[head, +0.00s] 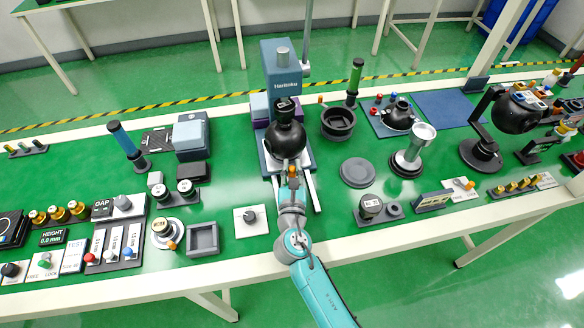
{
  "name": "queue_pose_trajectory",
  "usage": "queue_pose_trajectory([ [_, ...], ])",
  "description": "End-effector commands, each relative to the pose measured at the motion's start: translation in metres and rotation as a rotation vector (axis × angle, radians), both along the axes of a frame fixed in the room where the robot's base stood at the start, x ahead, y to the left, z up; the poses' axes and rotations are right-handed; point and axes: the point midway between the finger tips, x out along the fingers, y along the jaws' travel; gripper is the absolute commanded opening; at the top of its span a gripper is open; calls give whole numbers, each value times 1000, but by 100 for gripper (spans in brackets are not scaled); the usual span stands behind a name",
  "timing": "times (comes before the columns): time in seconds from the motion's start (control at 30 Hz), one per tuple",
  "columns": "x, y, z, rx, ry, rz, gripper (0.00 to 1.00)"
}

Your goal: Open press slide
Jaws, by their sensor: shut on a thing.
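Light slide rails (311,192) reach from the press base toward the front edge. The fingertips are small and partly hidden by my wrist, as is the front of the slide between the rails.
A white knob plate (251,221) lies left of my arm, and a grey square tray (203,240) lies farther left. A round grey disc (357,171) and a dark round cup (338,124) are right of the press. Bare green bench lies right of the rails.

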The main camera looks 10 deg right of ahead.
Motion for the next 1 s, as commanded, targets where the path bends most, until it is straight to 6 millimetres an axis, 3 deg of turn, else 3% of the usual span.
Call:
queue_pose_trajectory([
  [0.17, -6, 0, 0, 0, 0, 1, 0],
  [0.8, -126, 2, -2, -1, 4, 4, 0],
  [1.0, -144, 1, -1, -1, 2, 2, 0],
])
